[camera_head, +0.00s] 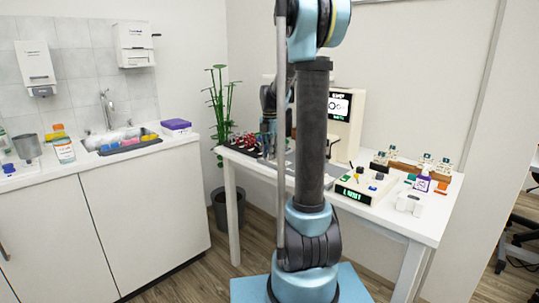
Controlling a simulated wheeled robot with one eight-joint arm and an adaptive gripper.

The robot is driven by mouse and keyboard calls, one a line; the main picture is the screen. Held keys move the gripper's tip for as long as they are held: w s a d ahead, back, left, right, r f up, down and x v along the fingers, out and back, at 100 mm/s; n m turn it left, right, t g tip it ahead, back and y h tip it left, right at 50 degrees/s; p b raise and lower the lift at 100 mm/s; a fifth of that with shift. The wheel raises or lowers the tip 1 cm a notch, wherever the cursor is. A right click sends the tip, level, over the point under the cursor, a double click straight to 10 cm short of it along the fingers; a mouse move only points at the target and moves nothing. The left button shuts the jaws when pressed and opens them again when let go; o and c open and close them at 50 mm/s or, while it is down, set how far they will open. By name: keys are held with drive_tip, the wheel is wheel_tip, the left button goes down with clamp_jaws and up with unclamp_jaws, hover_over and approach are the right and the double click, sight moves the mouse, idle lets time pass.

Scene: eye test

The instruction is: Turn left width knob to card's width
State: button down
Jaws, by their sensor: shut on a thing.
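My gripper (268,150) points down at the left part of the white table, beside a row of red-and-black items. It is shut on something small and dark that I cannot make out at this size. No left width knob can be told apart there; my arm hides part of the spot. A cream control box (365,184) with a yellow knob, a dark knob and a green-lit display stands to the right, apart from my gripper. A small white card with a purple edge (422,184) stands at the table's right; its writing is too small to read.
The red-and-black items (243,141) lie on a dark tray. A cream machine with a lit screen (340,107) stands behind my arm. Several small holders (425,164) and a white object (409,202) crowd the right of the white table (385,217). A sink counter (90,165) stands left.

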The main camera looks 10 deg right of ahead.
drive_tip(key=m, duration=0.5)
drive_tip(key=shift+a, duration=0.1)
idle(0.5)
drive_tip(key=shift+w, duration=0.1)
drive_tip(key=c, duration=1.7)
unclamp_jaws()
wheel_tip(320, 180, up, 12)
